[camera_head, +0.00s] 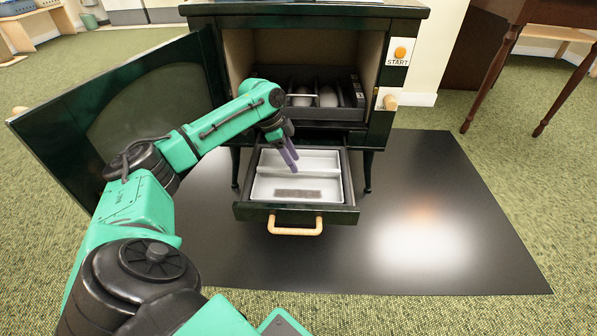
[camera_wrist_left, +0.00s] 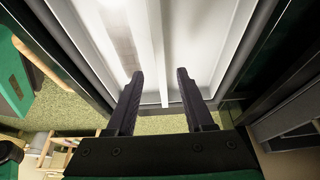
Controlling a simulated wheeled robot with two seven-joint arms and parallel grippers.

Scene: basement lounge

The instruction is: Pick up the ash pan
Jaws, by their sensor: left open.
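The ash pan (camera_head: 325,187) is a light grey, shallow, rectangular pan with a raised divider. It lies in the pulled-out lower drawer (camera_head: 349,212) of the dark green stove. I cannot tell whether the fingers touch the pan. My right gripper is not in view.
The stove door (camera_head: 120,120) stands open on the left, close to my left arm. The drawer has a wooden handle (camera_head: 295,230) in front. An upper tray (camera_head: 325,113) holds dark grey rounded pieces. The black floor plate (camera_head: 440,210) is clear at right.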

